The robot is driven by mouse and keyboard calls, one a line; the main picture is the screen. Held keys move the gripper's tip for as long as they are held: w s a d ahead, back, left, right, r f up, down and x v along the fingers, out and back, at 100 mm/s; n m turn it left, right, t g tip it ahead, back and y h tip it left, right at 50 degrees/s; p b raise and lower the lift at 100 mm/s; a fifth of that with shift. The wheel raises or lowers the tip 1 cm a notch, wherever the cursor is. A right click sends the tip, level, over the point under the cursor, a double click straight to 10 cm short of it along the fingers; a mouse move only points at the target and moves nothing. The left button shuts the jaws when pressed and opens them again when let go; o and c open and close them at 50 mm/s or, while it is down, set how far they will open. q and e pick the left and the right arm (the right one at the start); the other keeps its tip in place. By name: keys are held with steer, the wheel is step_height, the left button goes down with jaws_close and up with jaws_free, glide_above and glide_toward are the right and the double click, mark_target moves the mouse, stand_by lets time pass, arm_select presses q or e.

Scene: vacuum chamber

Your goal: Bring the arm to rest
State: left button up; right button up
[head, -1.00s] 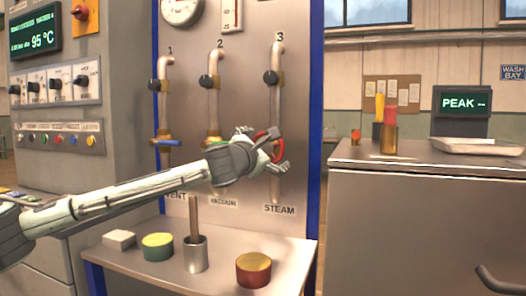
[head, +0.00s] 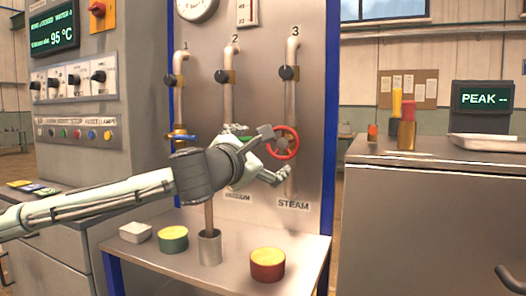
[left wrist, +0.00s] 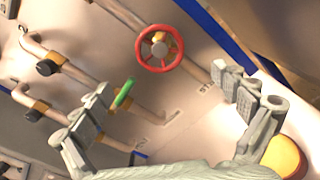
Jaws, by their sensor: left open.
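My left arm comes in from the left in the head view, and its gripper (head: 268,155) is in front of the pipe panel. Its fingers are apart and nothing is between them. The red handwheel (head: 284,143) on the steam pipe shows just right of the fingers. In the left wrist view the red wheel (left wrist: 159,48) is beyond the open fingers (left wrist: 165,110), clear of both. A green lever (left wrist: 124,94) also shows there between the fingers, farther off on the panel. In the head view my forearm and gripper hide most of that lever. My right gripper does not show.
Below the arm, a shelf (head: 225,268) holds a white block (head: 135,232), a green tin (head: 173,240), a metal cup (head: 210,250) with a rod and a red tin (head: 267,266). A blue lever (head: 182,139) is on the left pipe. A counter (head: 430,160) stands right.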

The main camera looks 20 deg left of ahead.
mark_target(281, 144)
arm_select(q)
steer(key=w, duration=1.2)
steer(key=shift+w+d, duration=0.1)
steer(key=shift+d, duration=0.15)
